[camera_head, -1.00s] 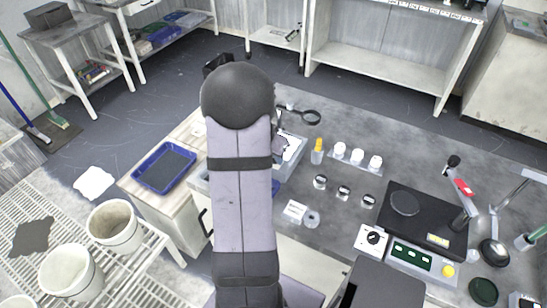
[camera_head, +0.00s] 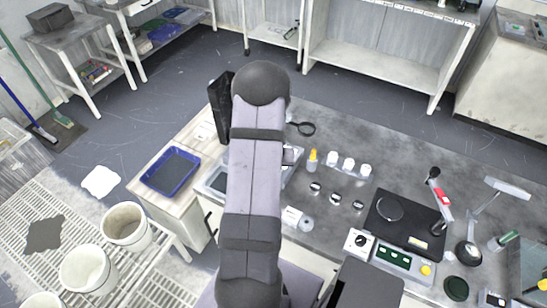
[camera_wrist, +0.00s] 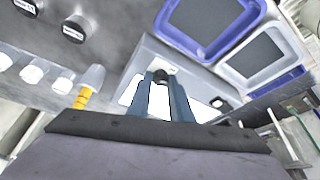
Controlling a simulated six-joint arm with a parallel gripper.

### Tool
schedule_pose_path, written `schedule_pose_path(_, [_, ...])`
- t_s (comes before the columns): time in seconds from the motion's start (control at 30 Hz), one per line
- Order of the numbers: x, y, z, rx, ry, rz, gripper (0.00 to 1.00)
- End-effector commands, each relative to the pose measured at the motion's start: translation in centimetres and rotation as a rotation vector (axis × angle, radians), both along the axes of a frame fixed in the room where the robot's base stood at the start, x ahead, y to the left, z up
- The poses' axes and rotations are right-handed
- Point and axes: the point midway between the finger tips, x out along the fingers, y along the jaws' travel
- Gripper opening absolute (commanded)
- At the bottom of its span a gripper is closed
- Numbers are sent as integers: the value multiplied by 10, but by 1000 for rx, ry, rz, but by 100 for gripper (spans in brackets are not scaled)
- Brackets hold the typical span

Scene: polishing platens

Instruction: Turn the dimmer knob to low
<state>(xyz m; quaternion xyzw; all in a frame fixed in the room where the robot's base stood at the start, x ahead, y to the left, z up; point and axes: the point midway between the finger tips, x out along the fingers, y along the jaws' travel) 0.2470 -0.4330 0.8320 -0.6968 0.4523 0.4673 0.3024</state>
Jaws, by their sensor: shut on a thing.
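In the wrist view, a grey light box with a white panel (camera_wrist: 151,101) lies under my gripper (camera_wrist: 161,80). A small round black knob (camera_wrist: 161,72), which looks like the dimmer knob, sits on the box between my two blue-grey fingertips. The fingers are closed on its sides. I cannot tell which way the knob points or read any marking. A small black part (camera_wrist: 217,102) sits on the box to the right of the fingers. In the head view, my arm hides the gripper, the knob and most of the box.
Blue-rimmed trays (camera_wrist: 265,48) lie close beyond the box in the wrist view. A yellow-banded bottle (camera_head: 312,160) and several white-capped jars (camera_head: 349,165) stand near it. Farther right is a white unit with a black dial (camera_head: 358,240), beside a black machine (camera_head: 404,222).

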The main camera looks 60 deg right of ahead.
Motion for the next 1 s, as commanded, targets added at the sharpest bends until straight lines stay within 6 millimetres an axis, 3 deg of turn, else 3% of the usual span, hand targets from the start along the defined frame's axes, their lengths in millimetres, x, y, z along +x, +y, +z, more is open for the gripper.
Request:
schedule_pose_path(0.03, [0,-2,11,-2,0,18,0])
schedule_pose_path(0.13, [0,-3,12,-4,0,54,0])
schedule_pose_path(1.0, [-1,-5,6,-12,-7,339,0])
